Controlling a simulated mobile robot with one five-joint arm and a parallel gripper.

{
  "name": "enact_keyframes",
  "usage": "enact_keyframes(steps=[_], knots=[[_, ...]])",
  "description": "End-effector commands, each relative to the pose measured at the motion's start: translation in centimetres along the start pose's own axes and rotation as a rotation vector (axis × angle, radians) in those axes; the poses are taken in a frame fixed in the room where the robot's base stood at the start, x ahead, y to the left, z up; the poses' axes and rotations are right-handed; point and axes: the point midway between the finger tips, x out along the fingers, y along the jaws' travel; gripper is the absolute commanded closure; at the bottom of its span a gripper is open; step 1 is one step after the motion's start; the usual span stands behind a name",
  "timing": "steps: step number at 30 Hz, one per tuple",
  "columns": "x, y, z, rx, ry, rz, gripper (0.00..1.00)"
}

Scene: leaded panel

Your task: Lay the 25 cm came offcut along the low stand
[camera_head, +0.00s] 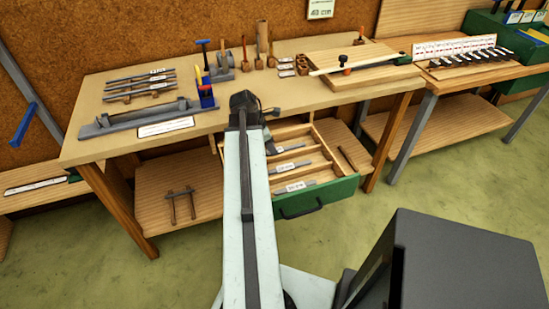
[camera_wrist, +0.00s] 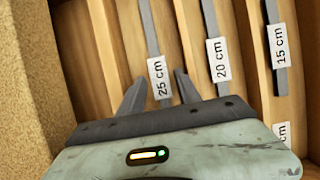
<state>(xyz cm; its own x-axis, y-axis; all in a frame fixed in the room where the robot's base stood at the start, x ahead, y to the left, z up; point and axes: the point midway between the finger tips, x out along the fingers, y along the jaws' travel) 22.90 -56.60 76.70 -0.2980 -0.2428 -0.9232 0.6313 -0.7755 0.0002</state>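The 25 cm came offcut (camera_wrist: 149,28) is a thin grey strip with a white "25 cm" label, lying in a wooden drawer compartment. In the wrist view my gripper (camera_wrist: 161,76) is open, one finger on each side of the labelled part; neither visibly grips it. In the head view my arm's end hides that part of the drawer and the fingers. A long, low grey stand (camera_head: 118,121) lies along the bench front at left. A small H-shaped frame (camera_head: 180,203) is on the shelf below; I cannot tell which is the low stand.
The 20 cm strip (camera_wrist: 210,20) and 15 cm strip (camera_wrist: 272,12) lie in neighbouring compartments. The green-fronted drawer (camera_head: 316,196) is pulled out below the bench (camera_head: 290,95). Grey strips (camera_head: 140,84) on supports and a blue tool holder (camera_head: 207,97) stand near the grey stand.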

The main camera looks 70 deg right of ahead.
Motion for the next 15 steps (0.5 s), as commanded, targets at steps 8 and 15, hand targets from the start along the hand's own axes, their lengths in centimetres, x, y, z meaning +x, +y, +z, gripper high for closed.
enact_keyframes(steps=[8, 15], knots=[[-0.16, -0.01, 0.02, 0.000, 0.002, 0.000, 0.93], [-0.17, 0.00, 0.00, -0.001, 0.001, 0.000, 1.00]])
